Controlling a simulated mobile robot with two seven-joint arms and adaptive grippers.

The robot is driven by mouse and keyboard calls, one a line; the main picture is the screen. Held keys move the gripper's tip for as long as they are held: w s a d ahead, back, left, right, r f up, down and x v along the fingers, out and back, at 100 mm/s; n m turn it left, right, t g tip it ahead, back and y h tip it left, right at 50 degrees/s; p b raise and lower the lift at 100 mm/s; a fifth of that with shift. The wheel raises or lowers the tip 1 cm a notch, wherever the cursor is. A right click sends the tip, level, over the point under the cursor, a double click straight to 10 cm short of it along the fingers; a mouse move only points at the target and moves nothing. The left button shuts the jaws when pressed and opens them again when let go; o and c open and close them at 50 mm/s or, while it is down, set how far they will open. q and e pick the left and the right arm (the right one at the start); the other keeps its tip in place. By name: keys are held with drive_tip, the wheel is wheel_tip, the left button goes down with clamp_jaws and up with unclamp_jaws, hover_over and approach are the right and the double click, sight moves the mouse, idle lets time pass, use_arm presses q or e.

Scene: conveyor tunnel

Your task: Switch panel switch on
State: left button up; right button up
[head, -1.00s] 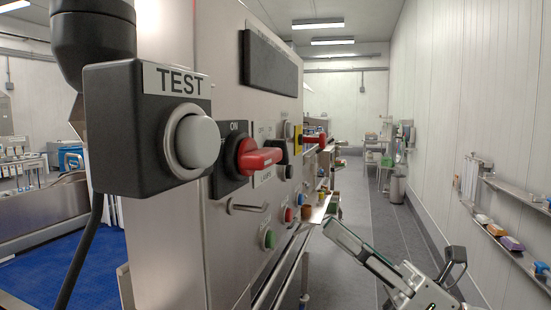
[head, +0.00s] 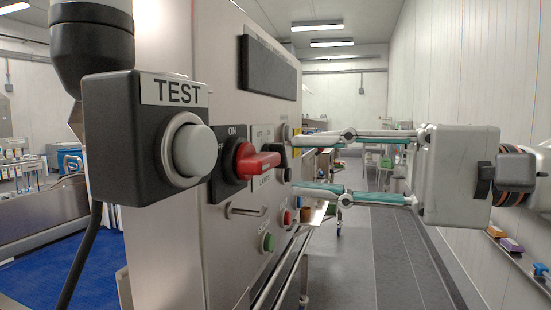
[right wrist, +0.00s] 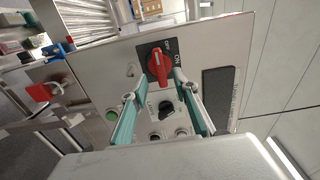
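The panel switch (head: 258,162) is a red rotary handle on a black plate marked ON at the top and OFF at the left. The right wrist view shows the same red switch (right wrist: 158,66); its handle lies along the OFF direction, across from ON. My right gripper (head: 294,164) comes in from the right, open, with its green-padded fingers level with the switch, one higher and one lower. My left gripper is out of view.
A black TEST box (head: 140,140) with a grey button juts out close at left. A black LAMPS knob (right wrist: 166,107) sits beside the switch. A metal handle (head: 246,211) and green button (head: 267,242) are below. The aisle floor (head: 400,255) at right is clear.

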sight(273, 163)
drive_tip(key=shift+p+x, duration=0.45)
drive_tip(key=shift+x, duration=2.15)
clamp_jaws()
